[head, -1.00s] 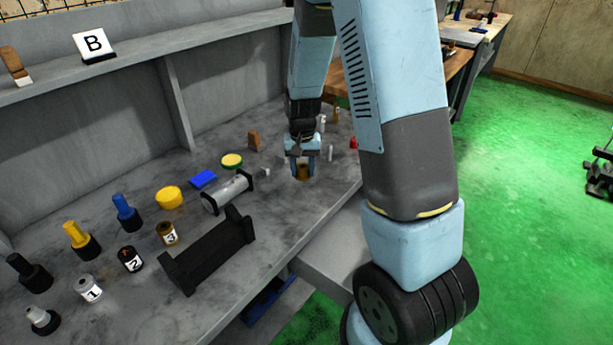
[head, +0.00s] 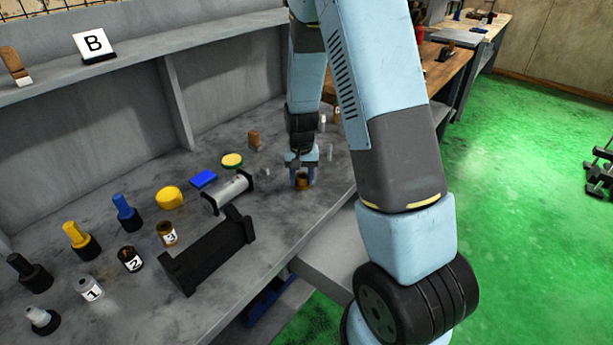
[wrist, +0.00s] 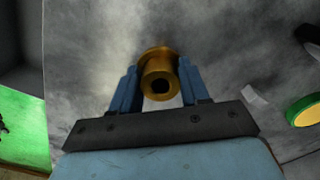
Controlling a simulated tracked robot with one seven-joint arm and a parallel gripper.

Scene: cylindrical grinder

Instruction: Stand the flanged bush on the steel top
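The flanged bush (head: 302,184) is brass coloured and sits between the fingers of my gripper (head: 302,177), low over the steel top (head: 285,225). In the wrist view the bush (wrist: 160,80) has its bore facing the camera and its wider flange at the far end, toward the steel top. The two blue fingers of my gripper (wrist: 159,76) lie close against both sides of it. I cannot tell whether the flange touches the top. The bush looks about upright.
A roller on a black stand (head: 228,190) and a black rack (head: 208,255) stand left of my gripper. A yellow-green round tin (head: 232,160), a blue block (head: 203,178) and a brown block (head: 254,138) lie behind. Numbered jars and tools stand farther left.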

